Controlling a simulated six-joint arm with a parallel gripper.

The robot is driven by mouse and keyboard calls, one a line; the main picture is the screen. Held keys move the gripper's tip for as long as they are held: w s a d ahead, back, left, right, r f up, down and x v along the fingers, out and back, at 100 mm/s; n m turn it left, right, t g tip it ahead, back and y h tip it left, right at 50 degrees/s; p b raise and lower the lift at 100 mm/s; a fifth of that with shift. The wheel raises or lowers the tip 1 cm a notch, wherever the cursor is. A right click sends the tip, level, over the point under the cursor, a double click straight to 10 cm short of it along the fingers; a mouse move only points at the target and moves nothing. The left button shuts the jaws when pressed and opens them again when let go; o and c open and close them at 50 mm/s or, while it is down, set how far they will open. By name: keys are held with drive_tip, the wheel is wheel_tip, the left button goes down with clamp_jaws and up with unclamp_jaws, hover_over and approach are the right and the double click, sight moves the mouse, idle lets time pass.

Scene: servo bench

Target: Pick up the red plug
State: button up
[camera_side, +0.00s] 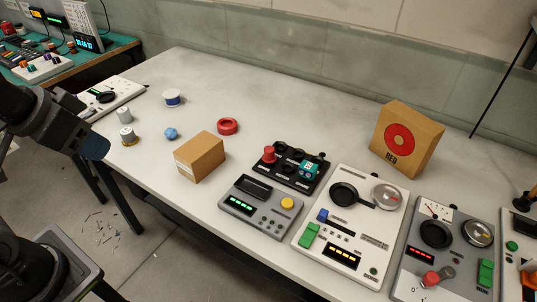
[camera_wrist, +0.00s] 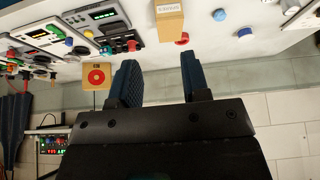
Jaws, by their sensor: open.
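The red plug (camera_side: 269,154) stands upright in the black socket panel (camera_side: 291,181), at its left end. A teal plug (camera_side: 308,170) sits in the same panel to its right. In the wrist view the red plug (camera_wrist: 131,46) shows small at the upper left, beside the teal plug (camera_wrist: 107,50). My gripper (camera_wrist: 162,72) is open, with two dark blue fingers apart and nothing between them. In the side view my arm is at the far left, well away from the panel.
A cardboard box (camera_side: 200,157) stands left of the panel, with a red ring (camera_side: 228,126) behind it. A box marked RED (camera_side: 406,139) stands at the back right. Several control panels line the front right. The back middle of the table is clear.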

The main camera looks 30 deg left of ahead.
drive_tip(key=o, duration=0.3)
drive_tip(key=shift+r, duration=0.1)
drive_tip(key=w+d+r+m+g, duration=0.1)
drive_tip(key=w+d+r+m, duration=0.2)
drive_tip(key=w, duration=0.5)
drive_tip(key=m+g, duration=0.5)
drive_tip(key=m, duration=0.8)
hover_over(269, 149)
wheel_tip(269, 149, down, 10)
drive_tip(key=f, duration=0.8)
drive_tip(key=shift+w+d, duration=0.2)
drive_tip(key=shift+d, duration=0.15)
drive_tip(key=shift+s+a+f, duration=0.1)
drive_tip(key=shift+a+f, duration=0.1)
drive_tip(key=shift+f, duration=1.3)
drive_tip(key=shift+s+a+f, duration=0.1)
drive_tip(key=shift+a+f, duration=0.05)
drive_tip(key=shift+f, duration=1.3)
